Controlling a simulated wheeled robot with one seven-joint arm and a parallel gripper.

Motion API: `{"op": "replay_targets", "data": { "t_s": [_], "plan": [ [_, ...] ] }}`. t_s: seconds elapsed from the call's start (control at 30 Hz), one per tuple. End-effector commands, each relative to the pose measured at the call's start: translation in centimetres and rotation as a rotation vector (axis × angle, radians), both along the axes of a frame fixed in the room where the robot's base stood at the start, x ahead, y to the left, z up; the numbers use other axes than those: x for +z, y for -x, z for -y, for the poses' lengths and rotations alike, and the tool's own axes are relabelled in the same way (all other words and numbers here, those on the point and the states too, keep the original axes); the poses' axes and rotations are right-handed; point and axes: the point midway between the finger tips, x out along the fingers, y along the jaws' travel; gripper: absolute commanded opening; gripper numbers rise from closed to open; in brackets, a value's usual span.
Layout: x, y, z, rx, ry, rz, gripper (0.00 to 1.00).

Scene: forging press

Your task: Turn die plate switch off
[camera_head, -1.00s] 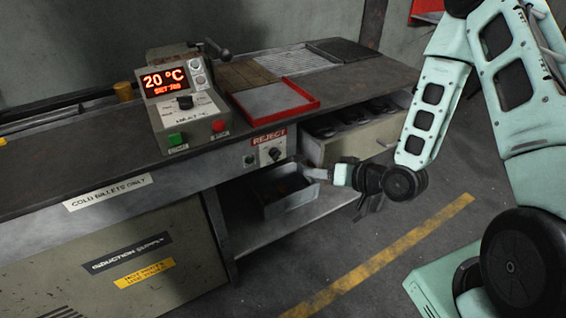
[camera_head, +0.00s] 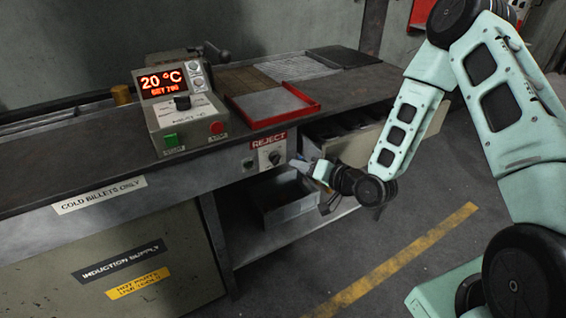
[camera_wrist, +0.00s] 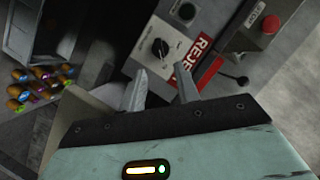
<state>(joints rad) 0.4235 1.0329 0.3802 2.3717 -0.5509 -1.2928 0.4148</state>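A dark rotary knob (camera_head: 275,157) sits on a pale plate under the red REJECT label on the bench front. I see no label naming a die plate switch. In the wrist view the knob (camera_wrist: 160,48) is just beyond my fingertips, its white mark visible. My gripper (camera_wrist: 163,82) is open, its two grey fingers apart with nothing between them. In the head view my gripper (camera_head: 304,166) is small, just right of and slightly below the knob plate. I cannot tell whether a finger touches the plate.
A control box (camera_head: 182,115) with a 20 °C display, a dark knob, a green button (camera_head: 171,140) and a red button (camera_head: 217,128) stands on the bench. A red-rimmed tray (camera_head: 275,104) lies beside it. A grey bin (camera_head: 290,205) sits below, and an open drawer (camera_head: 352,148) is behind my arm.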

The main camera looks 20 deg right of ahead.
Motion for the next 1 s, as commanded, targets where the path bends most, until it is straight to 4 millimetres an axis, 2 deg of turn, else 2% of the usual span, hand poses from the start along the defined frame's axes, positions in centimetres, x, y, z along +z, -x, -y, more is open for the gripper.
{"op": "replay_targets", "data": {
  "t_s": [0.2, 0.4, 0.6, 0.83, 0.87, 0.9, 0.97, 1.0],
  "plan": [
    [-1.1, -3.8, -2.0, 0.002, 0.001, 0.002, 0.32],
    [-1.9, -6.0, -3.2, 0.001, 0.001, 0.0, 0.32],
    [-2.2, -6.8, -3.5, 0.0, 0.001, 0.0, 0.32],
    [-2.2, -6.8, -3.6, 0.0, 0.001, -0.001, 0.32],
    [-2.2, -6.8, -3.6, 0.0, 0.001, -0.001, 0.26],
    [-2.2, -6.8, -3.6, 0.0, 0.001, -0.001, 0.15],
    [-2.2, -6.8, -3.6, 0.0, 0.001, 0.0, 0.0],
    [-2.2, -6.8, -3.6, 0.0, 0.001, 0.0, 0.0]
  ]
}}
